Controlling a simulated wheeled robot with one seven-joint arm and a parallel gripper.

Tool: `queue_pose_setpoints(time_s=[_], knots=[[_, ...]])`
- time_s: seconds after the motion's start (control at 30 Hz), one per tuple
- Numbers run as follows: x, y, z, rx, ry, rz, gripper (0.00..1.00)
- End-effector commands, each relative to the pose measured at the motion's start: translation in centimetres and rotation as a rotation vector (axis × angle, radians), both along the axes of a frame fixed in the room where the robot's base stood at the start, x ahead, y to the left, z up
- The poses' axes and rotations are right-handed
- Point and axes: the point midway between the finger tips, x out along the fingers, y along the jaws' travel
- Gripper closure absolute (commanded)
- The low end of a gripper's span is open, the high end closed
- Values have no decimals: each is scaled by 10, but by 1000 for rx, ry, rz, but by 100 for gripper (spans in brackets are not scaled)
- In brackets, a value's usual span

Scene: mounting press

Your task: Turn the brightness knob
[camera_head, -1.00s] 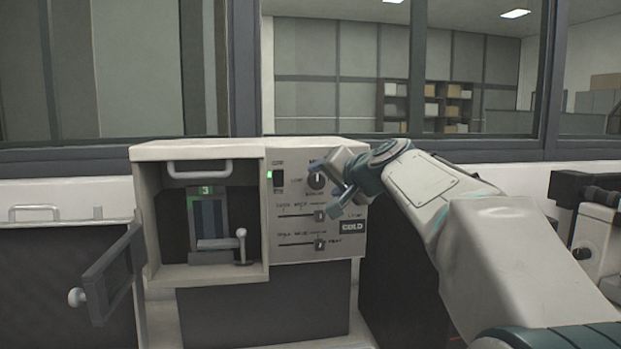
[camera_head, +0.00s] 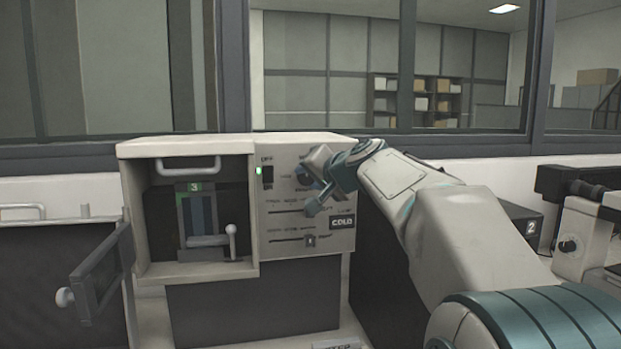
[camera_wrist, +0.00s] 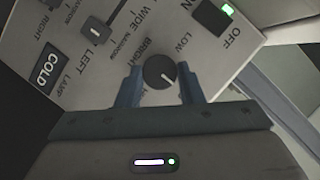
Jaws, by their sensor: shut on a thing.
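The brightness knob (camera_wrist: 160,72) is a round, dark dial with a short white mark. In the wrist view the mark points to the lower right, and BRIGHT and LOW are printed around the dial. My gripper (camera_wrist: 160,90) has one blue-grey finger on each side of the knob and is shut on it. In the head view my gripper (camera_head: 314,182) is at the upper right of the press's control panel (camera_head: 285,222). There it covers much of the knob (camera_head: 302,178).
An OFF/ON switch (camera_head: 267,174) with a green light is left of the knob. Sliders sit below, one visible (camera_head: 310,240), near a COLD lamp sign (camera_head: 342,222). The press chamber's door (camera_head: 98,278) hangs open at left. A microscope (camera_head: 585,225) stands at right.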

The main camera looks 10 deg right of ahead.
Motion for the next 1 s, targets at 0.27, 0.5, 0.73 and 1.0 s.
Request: queue_pose_setpoints(time_s=[0.27,0.5,0.73,1.0], knots=[[0,-1,-6,103,-2,0,89],[0,-2,-10,299,-1,0,89],[0,-2,-11,518,-1,1,89],[0,-3,-13,775,0,0,89]])
